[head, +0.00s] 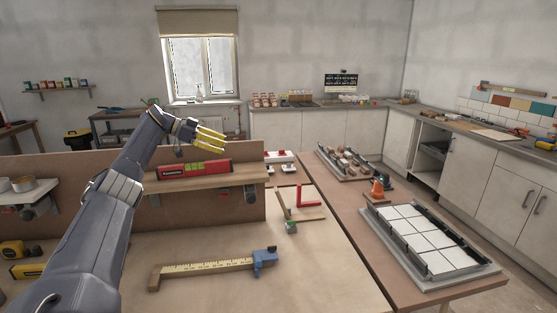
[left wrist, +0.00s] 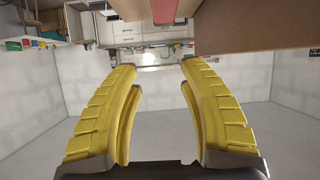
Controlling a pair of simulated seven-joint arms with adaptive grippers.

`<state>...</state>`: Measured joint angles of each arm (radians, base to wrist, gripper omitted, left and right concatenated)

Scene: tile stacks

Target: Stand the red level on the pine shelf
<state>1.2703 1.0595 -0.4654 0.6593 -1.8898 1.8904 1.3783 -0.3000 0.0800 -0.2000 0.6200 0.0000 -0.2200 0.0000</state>
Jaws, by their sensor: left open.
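The red level (head: 194,169), with a yellow-green middle part, rests along the pine shelf (head: 240,174), its long face turned towards the head camera. The shelf sticks out from the upright brown board. My left gripper (head: 224,141), with yellow fingers, is above and behind the level, near the top of the board, apart from it. In the left wrist view its two fingers (left wrist: 157,85) are spread wide with nothing between them. My right gripper is in neither view.
On the workbench below lie a wooden caliper-like tool with a blue end (head: 265,258) and a red-and-wood square (head: 303,199). A tray of white tiles (head: 402,283) stands at right.

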